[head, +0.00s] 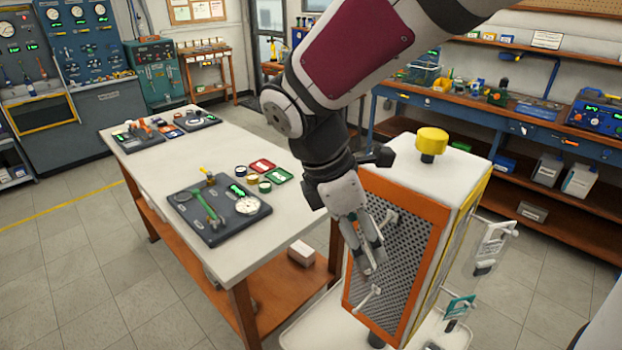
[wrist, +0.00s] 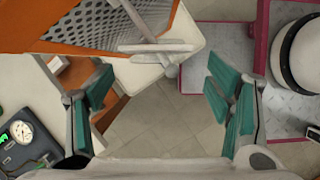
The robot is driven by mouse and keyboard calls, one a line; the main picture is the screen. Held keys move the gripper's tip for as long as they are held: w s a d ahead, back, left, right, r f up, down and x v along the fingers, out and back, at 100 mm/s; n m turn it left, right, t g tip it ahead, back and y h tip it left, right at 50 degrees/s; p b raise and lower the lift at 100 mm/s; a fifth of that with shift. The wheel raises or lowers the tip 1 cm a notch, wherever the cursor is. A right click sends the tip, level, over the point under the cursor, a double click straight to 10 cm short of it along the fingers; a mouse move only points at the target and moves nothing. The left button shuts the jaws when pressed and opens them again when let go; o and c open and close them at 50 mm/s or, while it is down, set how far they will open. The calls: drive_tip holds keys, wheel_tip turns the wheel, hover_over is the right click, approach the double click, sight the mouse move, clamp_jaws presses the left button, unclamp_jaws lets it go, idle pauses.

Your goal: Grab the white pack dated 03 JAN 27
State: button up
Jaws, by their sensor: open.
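A clear-and-white hanging pack (head: 492,245) hangs from a peg on the right side of the orange-framed stand (head: 440,262). Below it hangs another pack with a teal top (head: 459,307). Both are too small to read, so I cannot tell whether either bears 03 JAN 27. My gripper (head: 368,268) points down in front of the stand's perforated panel, on the side away from these packs. In the wrist view my gripper (wrist: 165,100) has its teal-padded fingers wide apart, with nothing between the pads.
White pegs stick out of the perforated panel close to my gripper; one peg (wrist: 155,48) crosses the wrist view's top. A white table (head: 150,165) with gauge boards (head: 245,207) stands to the left. A yellow knob (head: 432,140) tops the stand. Open floor lies between table and shelves.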

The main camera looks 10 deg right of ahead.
drive_tip(key=shift+d+x, duration=0.2)
drive_tip(key=shift+x, duration=1.2)
drive_tip(key=shift+d+x, duration=0.2)
drive_tip(key=shift+x, duration=1.2)
drive_tip(key=shift+w+r, duration=0.1)
drive_tip(key=shift+r, duration=0.05)
drive_tip(key=c, duration=1.3)
